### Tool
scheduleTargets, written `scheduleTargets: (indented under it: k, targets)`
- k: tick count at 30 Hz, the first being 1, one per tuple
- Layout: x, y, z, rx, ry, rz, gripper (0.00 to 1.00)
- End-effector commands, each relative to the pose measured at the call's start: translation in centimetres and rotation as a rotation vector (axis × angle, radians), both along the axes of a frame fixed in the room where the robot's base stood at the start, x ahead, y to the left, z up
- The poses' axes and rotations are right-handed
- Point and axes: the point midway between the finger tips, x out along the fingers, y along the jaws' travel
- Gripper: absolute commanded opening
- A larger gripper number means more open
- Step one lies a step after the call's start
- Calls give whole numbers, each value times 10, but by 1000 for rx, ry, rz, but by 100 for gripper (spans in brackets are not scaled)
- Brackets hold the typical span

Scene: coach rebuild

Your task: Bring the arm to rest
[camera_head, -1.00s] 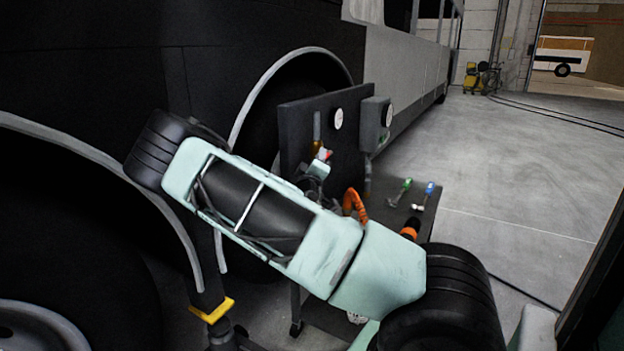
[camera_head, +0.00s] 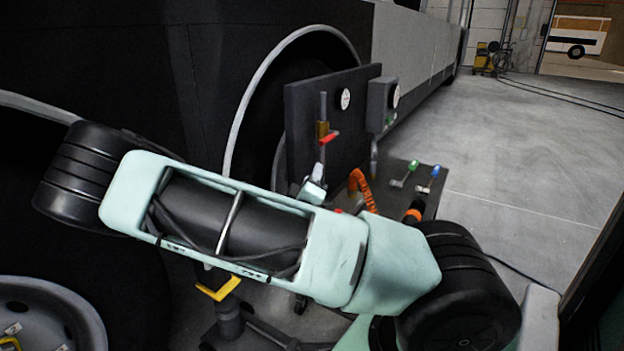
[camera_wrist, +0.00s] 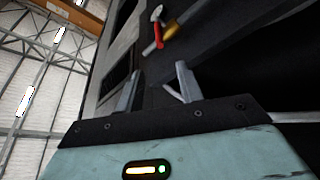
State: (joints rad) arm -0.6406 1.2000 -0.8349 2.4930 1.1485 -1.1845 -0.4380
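My arm stretches across the middle of the head view, its elbow bent out to the left in front of the coach's wheel arches. My gripper (camera_wrist: 157,78) shows in the wrist view with its two fingers apart and nothing between them. In the head view it is mostly hidden behind my arm; only a small pale part shows above the forearm. Past the fingers, in the wrist view, are a brass fitting with a red lever (camera_wrist: 159,33) and part of a gauge. The same red lever (camera_head: 329,138) stands on the dark panel in the head view.
The dark panel (camera_head: 300,110) carries a gauge (camera_head: 345,98), with a grey box beside it. An orange coiled hose (camera_head: 361,188) hangs over a dark cart top holding green-ended (camera_head: 412,166) and blue-ended (camera_head: 435,172) fittings. A yellow-topped stand (camera_head: 217,288) is below my arm. Open floor lies right.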

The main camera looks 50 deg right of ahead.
Motion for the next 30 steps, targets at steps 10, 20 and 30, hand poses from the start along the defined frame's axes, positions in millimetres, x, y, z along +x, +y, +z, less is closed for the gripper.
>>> scheduleTargets:
  k: [10,20,30]
  targets:
    - [0,0,0,0,0,0,37]
    - [2,6,-24,137,18,-1,37]
    - [10,171,-144,1079,271,104,37]
